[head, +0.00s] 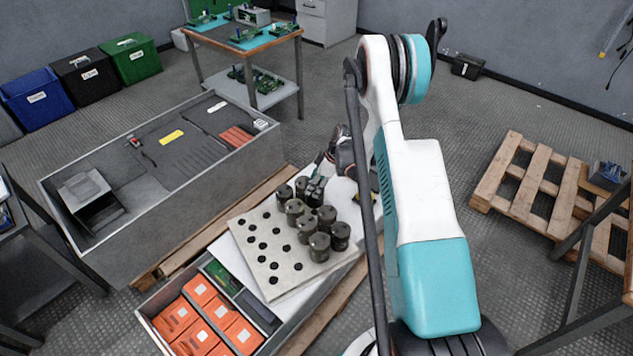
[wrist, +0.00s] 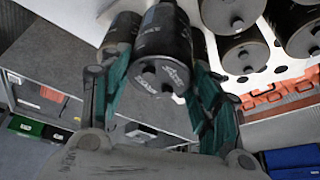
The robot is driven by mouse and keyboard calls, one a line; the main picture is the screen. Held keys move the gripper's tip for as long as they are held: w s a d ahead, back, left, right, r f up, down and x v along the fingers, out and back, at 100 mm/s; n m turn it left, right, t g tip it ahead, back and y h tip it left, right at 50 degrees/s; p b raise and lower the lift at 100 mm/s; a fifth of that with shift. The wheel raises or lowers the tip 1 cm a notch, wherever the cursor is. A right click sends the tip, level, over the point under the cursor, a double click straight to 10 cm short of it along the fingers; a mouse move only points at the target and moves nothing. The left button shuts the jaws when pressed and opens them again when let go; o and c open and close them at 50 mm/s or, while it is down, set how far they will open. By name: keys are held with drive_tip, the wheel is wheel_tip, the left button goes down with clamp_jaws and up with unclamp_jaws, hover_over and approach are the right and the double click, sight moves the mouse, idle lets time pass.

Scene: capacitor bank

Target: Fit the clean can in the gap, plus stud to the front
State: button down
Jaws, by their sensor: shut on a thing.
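My gripper (wrist: 160,85) has its teal-padded fingers on either side of a dark cylindrical can (wrist: 162,48), shut on it. The can's end with two studs faces the wrist camera, with small pale markings by the studs. I cannot tell which stud is plus. In the head view my gripper (head: 322,180) is at the far end of the pale perforated plate (head: 262,262), among the cans there, and partly hides them. Several dark cans (head: 319,246) stand in the right part of the plate. Whether the held can touches the plate is not clear.
Open round holes fill the plate's left part. A tray of orange boxes (head: 203,318) lies at the front. A grey cabinet (head: 150,235) stands left. Neighbouring cans (wrist: 243,52) crowd the held can's right in the wrist view; another (wrist: 122,32) is on its left.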

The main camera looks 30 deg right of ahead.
drive_tip(key=shift+f+b, duration=1)
drive_tip(key=shift+f, duration=1.6)
drive_tip(key=shift+f, duration=0.7)
drive_tip(key=shift+c, duration=2.4)
unclamp_jaws()
